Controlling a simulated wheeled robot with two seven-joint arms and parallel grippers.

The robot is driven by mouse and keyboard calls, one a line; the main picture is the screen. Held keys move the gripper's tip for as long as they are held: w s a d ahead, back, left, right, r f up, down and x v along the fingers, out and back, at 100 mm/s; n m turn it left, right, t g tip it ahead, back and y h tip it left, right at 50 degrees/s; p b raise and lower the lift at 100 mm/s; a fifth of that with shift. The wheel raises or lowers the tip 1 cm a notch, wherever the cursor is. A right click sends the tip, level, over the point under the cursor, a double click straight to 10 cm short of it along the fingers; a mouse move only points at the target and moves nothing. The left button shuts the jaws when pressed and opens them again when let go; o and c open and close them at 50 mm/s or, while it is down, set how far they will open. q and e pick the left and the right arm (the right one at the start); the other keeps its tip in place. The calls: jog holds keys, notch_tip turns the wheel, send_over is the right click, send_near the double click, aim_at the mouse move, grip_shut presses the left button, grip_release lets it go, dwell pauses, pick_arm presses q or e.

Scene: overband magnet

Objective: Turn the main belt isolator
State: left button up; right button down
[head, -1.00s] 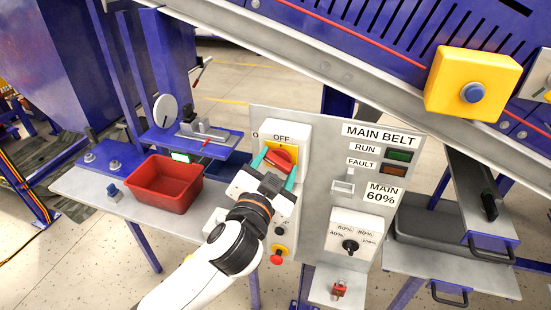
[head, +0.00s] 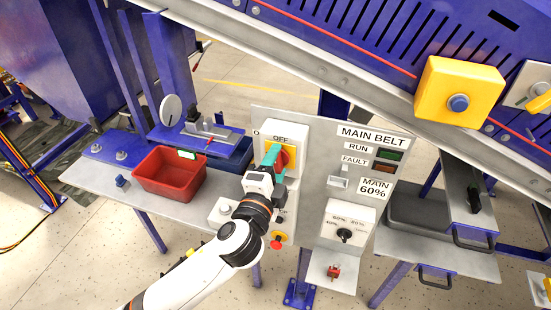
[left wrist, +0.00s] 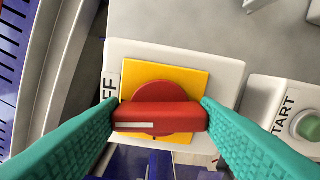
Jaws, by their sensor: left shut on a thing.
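The main belt isolator is a red rotary handle (head: 286,158) on a yellow plate (head: 270,149), on a white box at the panel's upper left. In the left wrist view, the fingertips (left wrist: 160,112) close on the two ends of the red bar (left wrist: 157,118). My right gripper is not in view.
A green START button (left wrist: 307,126) is beside the isolator. A red stop button (head: 276,243) and speed dial (head: 344,235) are lower on the panel. A red bin (head: 170,188) stands on the left table. The conveyor frame (head: 330,70) runs above the panel.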

pick_arm(q)
jog(key=shift+m+p, duration=0.4)
jog(key=shift+m, duration=0.5)
jog(key=shift+f, duration=0.1)
jog(key=o, duration=1)
jog(key=b+v, duration=0.4)
jog(key=v, duration=0.8)
